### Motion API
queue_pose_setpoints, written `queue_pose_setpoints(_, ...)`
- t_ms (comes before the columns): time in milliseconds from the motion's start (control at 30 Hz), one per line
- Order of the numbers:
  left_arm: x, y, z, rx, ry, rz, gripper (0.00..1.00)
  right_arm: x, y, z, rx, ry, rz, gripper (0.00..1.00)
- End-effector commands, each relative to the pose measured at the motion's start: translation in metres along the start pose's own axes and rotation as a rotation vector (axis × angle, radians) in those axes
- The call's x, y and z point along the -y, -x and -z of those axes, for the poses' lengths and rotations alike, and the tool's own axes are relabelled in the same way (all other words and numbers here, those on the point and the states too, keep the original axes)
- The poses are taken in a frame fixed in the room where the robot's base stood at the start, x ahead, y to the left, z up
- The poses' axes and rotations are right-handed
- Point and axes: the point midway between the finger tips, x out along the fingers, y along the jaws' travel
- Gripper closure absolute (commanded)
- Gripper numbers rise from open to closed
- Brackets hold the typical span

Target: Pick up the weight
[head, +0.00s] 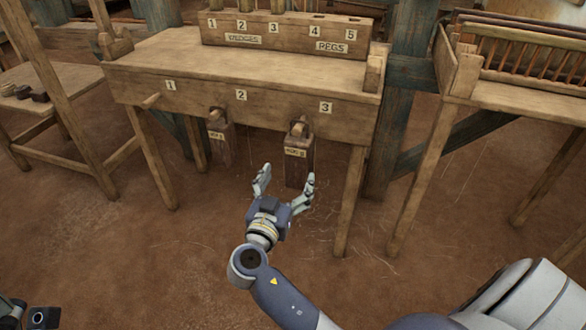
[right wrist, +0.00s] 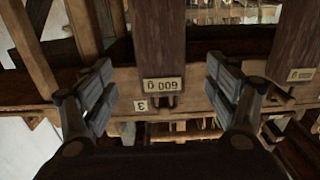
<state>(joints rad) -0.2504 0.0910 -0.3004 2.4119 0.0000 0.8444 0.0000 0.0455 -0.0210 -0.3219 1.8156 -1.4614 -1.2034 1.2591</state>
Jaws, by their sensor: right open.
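Two dark wooden block weights hang from pegs on the front rail of the wooden bench. The right weight (head: 299,165) hangs under number 3, with a pale label near its top. The left weight (head: 220,145) hangs beside it. My right gripper (head: 286,178) is open and empty, with its fingers spread in front of the lower part of the right weight. In the right wrist view, that weight (right wrist: 160,40) shows between the open fingers, apart from both, its label upside down. The other weight (right wrist: 296,45) is at right there. Only dark parts of my left arm's end show at lower left.
The bench (head: 150,60) has front legs on both sides of the weights. A numbered rack (head: 285,32) for wedges and pegs stands on top. Another wooden frame (head: 520,90) is at right, a low table (head: 25,105) at left. The earth floor in front is clear.

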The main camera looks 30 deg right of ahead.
Motion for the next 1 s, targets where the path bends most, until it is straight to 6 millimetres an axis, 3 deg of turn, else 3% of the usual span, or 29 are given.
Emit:
queue_pose_setpoints(200, 0.0, -0.002, -0.001, -0.018, -0.003, -0.007, 0.32, 0.0, -0.035, 0.0, -0.002, 0.003, 0.0, 0.2)
queue_pose_setpoints(433, 0.0, -0.003, -0.002, -0.028, -0.004, -0.012, 0.32, 0.0, -0.054, -0.001, -0.001, 0.003, 0.0, 0.2)
queue_pose_setpoints(700, -0.001, -0.01, -0.002, -0.068, -0.01, -0.028, 0.32, 0.001, -0.091, 0.0, -0.001, 0.004, 0.001, 0.2)
queue_pose_setpoints(1000, -0.002, -0.012, -0.002, -0.069, -0.01, -0.03, 0.32, 0.001, -0.097, 0.001, 0.002, 0.004, 0.001, 0.2)
